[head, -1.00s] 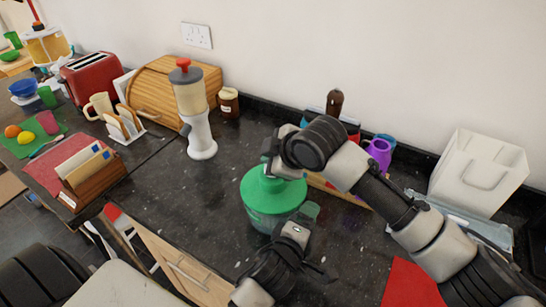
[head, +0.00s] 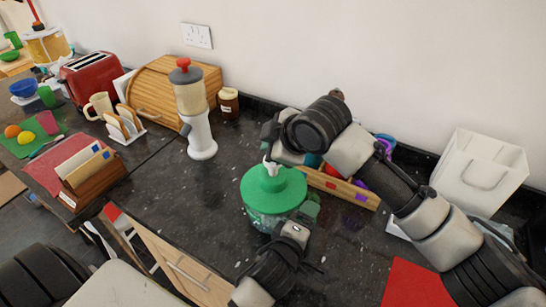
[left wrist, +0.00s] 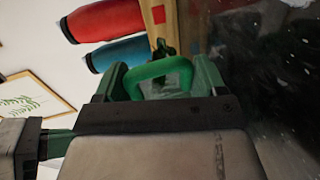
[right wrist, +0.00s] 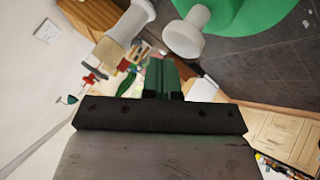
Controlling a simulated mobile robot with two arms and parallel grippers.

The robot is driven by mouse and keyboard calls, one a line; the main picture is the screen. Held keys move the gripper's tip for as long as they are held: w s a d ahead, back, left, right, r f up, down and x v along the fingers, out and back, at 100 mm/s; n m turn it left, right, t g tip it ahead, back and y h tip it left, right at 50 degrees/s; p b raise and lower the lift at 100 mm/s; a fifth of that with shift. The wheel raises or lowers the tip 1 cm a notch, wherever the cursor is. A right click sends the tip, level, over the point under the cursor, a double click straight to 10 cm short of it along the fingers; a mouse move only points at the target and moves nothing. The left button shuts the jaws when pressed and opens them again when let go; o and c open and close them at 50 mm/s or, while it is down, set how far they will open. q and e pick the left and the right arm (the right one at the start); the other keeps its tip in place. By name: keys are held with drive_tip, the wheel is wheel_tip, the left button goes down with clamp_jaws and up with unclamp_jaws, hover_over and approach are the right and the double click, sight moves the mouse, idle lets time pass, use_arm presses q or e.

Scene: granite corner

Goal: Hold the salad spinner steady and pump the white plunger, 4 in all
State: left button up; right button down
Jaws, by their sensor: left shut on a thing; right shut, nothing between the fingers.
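The salad spinner has a green lid (head: 265,196) and a clear bowl (head: 262,222). It stands upright on the dark counter. Its white plunger (head: 270,167) sticks up from the lid, and its knob (right wrist: 182,38) shows in the right wrist view. My left gripper (head: 305,211) is at the spinner's right side. In the left wrist view it is shut on the green loop handle (left wrist: 155,69). My right gripper (head: 268,140) is shut and empty, above the plunger. In the right wrist view its fingertips are apart from the knob.
A white-based dispenser (head: 201,140) stands behind and left of the spinner. A wooden rack (head: 340,189) with coloured marks lies behind right, partly hidden by my right arm. A white bin (head: 478,172) and a red mat (head: 412,284) are at right. Counter left of the spinner is clear.

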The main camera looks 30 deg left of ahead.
drive_tip(key=shift+r, duration=0.15)
drive_tip(key=shift+r, duration=2.45)
idle(0.8)
drive_tip(key=r, duration=0.4)
drive_tip(key=shift+s, duration=0.25)
drive_tip(key=shift+f, duration=0.1)
drive_tip(key=shift+w+f, duration=0.15)
drive_tip(key=shift+f, duration=4.25)
